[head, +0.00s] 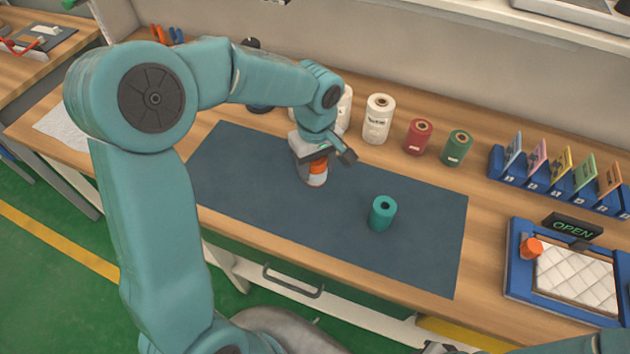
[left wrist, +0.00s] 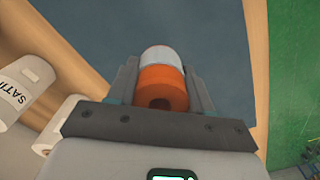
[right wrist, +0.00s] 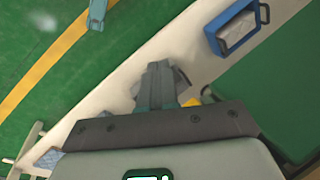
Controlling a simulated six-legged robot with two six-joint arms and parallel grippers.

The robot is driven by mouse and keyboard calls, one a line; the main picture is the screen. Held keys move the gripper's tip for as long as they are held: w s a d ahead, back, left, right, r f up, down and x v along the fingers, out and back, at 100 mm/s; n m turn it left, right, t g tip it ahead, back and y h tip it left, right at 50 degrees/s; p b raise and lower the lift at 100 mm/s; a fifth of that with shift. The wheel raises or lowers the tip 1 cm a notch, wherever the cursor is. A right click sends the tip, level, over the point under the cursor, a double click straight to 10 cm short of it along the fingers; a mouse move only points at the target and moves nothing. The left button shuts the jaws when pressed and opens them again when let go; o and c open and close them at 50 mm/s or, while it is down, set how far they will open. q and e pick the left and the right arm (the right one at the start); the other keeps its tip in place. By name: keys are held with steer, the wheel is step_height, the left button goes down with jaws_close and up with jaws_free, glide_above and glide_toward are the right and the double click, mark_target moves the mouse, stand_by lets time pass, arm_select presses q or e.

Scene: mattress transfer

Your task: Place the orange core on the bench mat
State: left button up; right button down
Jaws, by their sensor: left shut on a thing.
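The orange core (head: 317,169), with a white lower end, is upright between the fingers of my left gripper (head: 318,160). The left wrist view shows the orange core (left wrist: 160,88) with a finger on each side. It is over the dark blue bench mat (head: 260,215), near its far edge; I cannot tell whether its bottom touches the mat. A teal core (head: 382,213) stands upright on the mat to the right. My right gripper (right wrist: 162,85) has its fingers together with nothing between them, away from the mat.
White (head: 378,119), red (head: 418,137) and green (head: 456,148) rolls stand behind the mat. A blue card rack (head: 560,188), an OPEN sign (head: 572,227) and a blue-framed tray (head: 520,280) with a small orange piece (head: 531,248) are at right. The mat's left part is clear.

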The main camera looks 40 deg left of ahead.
arm_select(q)
step_height(320, 180, down, 6)
steer(key=shift+r, duration=0.2)
steer(key=shift+f, duration=0.3)
steer(key=shift+f, duration=0.1)
steer(key=o, duration=1.1)
